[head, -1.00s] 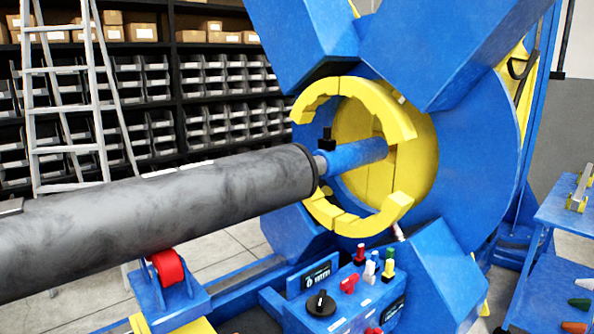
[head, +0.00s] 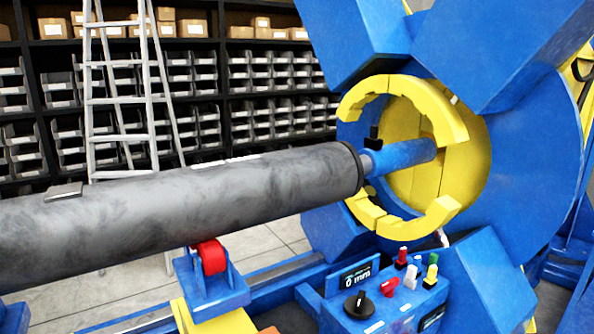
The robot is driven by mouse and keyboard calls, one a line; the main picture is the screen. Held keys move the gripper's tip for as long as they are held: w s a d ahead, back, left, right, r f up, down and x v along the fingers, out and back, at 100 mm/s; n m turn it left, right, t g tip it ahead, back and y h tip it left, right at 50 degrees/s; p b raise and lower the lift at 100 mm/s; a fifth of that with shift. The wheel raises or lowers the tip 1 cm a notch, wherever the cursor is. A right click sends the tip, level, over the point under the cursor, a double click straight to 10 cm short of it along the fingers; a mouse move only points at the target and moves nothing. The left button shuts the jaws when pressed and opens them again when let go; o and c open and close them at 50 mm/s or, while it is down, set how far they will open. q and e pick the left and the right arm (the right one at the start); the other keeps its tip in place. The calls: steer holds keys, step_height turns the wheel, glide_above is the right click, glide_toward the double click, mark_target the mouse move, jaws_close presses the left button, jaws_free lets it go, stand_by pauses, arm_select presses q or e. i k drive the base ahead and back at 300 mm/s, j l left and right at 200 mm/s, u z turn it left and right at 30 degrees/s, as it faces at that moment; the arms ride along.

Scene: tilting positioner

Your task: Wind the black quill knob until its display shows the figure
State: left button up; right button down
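The black quill knob (head: 359,305) sits on the sloped top of a blue control box (head: 385,318) at the lower middle. Its pointer stands roughly upright in the picture. Behind it, a small dark display (head: 356,276) reads "0 mm". The blue quill (head: 405,155) sticks out of the yellow chuck and meets, or nearly meets, the end of a long grey cylinder (head: 200,205). Neither of my grippers is in view.
Red (head: 389,287), white (head: 410,277) and yellow-green (head: 431,270) controls stand close to the right of the knob. A red roller (head: 210,256) on a blue stand is under the cylinder. The large blue positioner (head: 545,130) fills the right side. A ladder (head: 125,90) stands behind.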

mark_target(359, 306)
steer(key=l+u, duration=0.9)
steer(key=k+l+u, duration=0.1)
steer(key=l, duration=0.35)
steer(key=l+u, duration=0.1)
steer(key=l, duration=0.3)
steer(key=k+l+u, duration=0.15)
steer(key=l, duration=0.3)
steer(key=k+l+u, duration=0.1)
steer(key=l, duration=0.3)
steer(key=k+l+u, duration=0.1)
steer(key=l, duration=0.3)
steer(key=k+l, duration=0.15)
steer(key=l, duration=0.25)
steer(key=k+l, duration=0.15)
steer(key=l, duration=0.25)
steer(key=k+l, duration=0.2)
steer(key=l, duration=0.15)
steer(key=k+l, duration=0.15)
steer(key=l, duration=0.25)
steer(key=k+l, duration=0.15)
steer(key=l, duration=0.25)
steer(key=k+l, duration=0.15)
steer(key=l, duration=0.25)
steer(key=u, duration=0.05)
